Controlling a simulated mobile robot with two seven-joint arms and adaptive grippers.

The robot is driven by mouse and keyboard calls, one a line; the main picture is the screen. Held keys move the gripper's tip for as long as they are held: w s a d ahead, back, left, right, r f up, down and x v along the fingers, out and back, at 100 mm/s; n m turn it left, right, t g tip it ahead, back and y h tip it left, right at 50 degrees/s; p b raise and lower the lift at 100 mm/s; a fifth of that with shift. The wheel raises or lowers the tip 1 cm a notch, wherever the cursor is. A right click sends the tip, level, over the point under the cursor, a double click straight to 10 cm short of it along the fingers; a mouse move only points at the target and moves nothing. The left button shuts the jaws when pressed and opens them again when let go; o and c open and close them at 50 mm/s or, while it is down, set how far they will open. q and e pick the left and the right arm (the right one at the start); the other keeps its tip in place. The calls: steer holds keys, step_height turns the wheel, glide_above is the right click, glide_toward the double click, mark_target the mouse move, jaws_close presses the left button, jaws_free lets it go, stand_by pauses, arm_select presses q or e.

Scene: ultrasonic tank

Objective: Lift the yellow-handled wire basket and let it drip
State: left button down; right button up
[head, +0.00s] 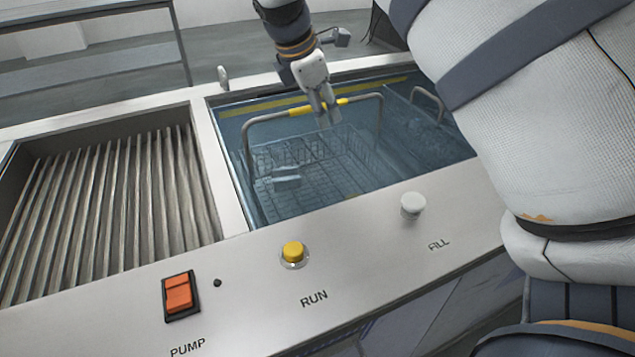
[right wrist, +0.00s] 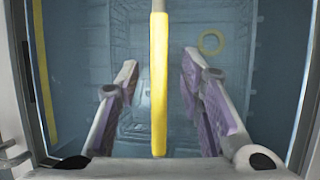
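The wire basket (head: 345,165) sits low in the tank of bluish liquid. Its arched metal handle rises above it, with a yellow grip (head: 298,110) on its top bar. My right gripper (head: 326,115) reaches down over that grip from the far side. In the right wrist view the yellow handle grip (right wrist: 159,90) runs between the two fingers of my right gripper (right wrist: 162,92). The fingers are open, with a gap on each side of the grip. A small grey part (head: 287,178) shows in the basket. My left gripper is not in view.
A second grey handle (head: 428,92) shows at the tank's right. A ribbed drain tray (head: 110,205) lies left of the tank. The front panel has an orange PUMP switch (head: 178,294), yellow RUN button (head: 293,252) and white FILL knob (head: 412,204). A yellow ring (right wrist: 211,42) shows in the wrist view.

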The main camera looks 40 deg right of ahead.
steer(key=shift+f, duration=0.1)
steer(key=shift+f, duration=0.3)
stand_by(0.5)
steer(key=shift+w+r, duration=0.1)
jaws_close()
